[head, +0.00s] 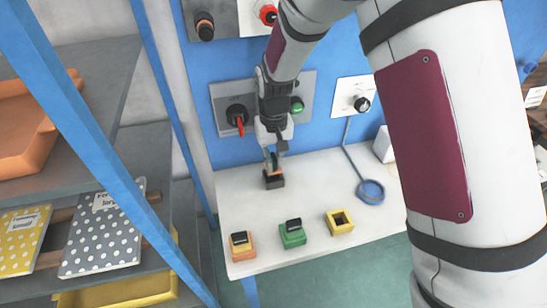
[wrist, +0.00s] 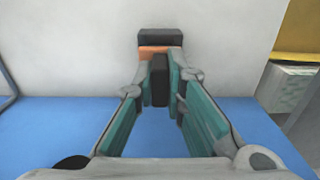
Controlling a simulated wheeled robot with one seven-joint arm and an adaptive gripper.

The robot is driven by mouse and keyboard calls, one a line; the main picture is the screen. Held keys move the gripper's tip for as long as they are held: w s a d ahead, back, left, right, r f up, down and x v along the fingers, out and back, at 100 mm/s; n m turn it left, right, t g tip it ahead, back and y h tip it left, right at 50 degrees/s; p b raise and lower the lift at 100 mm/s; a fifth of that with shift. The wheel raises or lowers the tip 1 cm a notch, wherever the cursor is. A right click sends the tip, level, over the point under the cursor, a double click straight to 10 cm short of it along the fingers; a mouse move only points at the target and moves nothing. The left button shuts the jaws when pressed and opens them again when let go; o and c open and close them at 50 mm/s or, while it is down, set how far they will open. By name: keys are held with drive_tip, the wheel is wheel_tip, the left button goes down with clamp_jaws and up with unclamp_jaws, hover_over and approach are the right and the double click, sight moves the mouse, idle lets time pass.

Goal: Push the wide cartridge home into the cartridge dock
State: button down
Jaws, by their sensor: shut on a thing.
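My gripper (head: 272,158) points down over the back part of the white table. Its teal-padded fingers, also in the wrist view (wrist: 160,85), are shut on a narrow black piece (wrist: 160,80), which I take to be the wide cartridge. Just beyond the fingertips in the wrist view are an orange band (wrist: 153,51) and a black block (wrist: 160,37). In the head view a dark block (head: 274,182) stands on the table right under the fingers. I take this block to be the cartridge dock. The fingers hide how far the cartridge sits in it.
Orange (head: 243,252), green (head: 292,240) and yellow (head: 341,229) holders stand along the front of the white table (head: 310,190). The orange and green ones hold dark pieces; the yellow has an open top. A blue ring (head: 371,192) lies right. A knob panel (head: 222,96) is behind.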

drive_tip(key=shift+f+b, duration=0.4)
drive_tip(key=shift+f, duration=0.85)
drive_tip(key=c, duration=1.6)
unclamp_jaws()
drive_tip(key=shift+o, duration=0.2)
wheel_tip(320, 180, up, 8)
drive_tip(key=shift+f, duration=0.25)
